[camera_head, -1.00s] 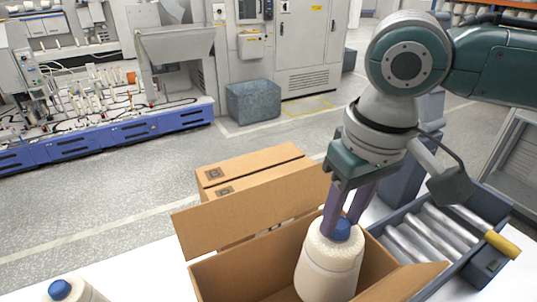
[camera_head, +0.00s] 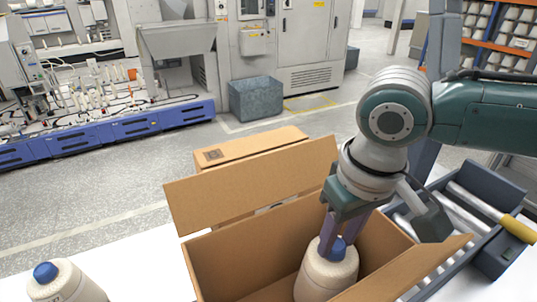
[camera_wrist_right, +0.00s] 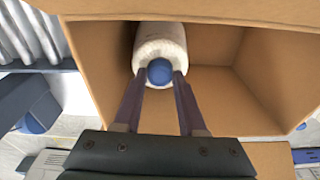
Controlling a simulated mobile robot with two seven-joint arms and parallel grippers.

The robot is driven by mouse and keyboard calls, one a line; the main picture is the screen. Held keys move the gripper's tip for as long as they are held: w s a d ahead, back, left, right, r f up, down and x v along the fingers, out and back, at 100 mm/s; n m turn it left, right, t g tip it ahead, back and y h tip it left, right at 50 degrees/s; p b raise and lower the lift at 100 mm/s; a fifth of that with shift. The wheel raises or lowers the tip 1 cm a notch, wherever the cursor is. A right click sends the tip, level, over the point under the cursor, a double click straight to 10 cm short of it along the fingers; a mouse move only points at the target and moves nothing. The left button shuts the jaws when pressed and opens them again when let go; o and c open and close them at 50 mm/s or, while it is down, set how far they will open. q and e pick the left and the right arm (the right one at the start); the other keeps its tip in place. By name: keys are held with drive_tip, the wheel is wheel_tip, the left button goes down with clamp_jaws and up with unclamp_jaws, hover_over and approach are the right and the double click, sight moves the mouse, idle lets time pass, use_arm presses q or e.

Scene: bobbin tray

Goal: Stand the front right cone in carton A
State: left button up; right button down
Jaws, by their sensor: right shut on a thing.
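A cream cone with a blue tip (camera_head: 325,273) is upright inside the open cardboard carton (camera_head: 225,256), on its right side. I cannot tell in the head view whether its base touches the carton floor. My right gripper (camera_head: 333,246) is shut on the cone's blue top. In the right wrist view the cone (camera_wrist_right: 160,42) is between the fingers of my right gripper (camera_wrist_right: 160,78), close to a carton wall (camera_wrist_right: 95,55). Another cream cone with a blue tip (camera_head: 66,284) stands on the white table at the front left. My left gripper is not in view.
A closed cardboard box (camera_head: 250,146) is behind the open carton, whose flaps stand out. A roller conveyor (camera_head: 470,208) with a yellow-ended bar is at the right. White table surface (camera_head: 145,250) is clear left of the carton.

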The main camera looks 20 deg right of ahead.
drive_tip(key=shift+c, duration=2)
unclamp_jaws()
wheel_tip(320, 180, up, 10)
drive_tip(key=s, duration=0.1)
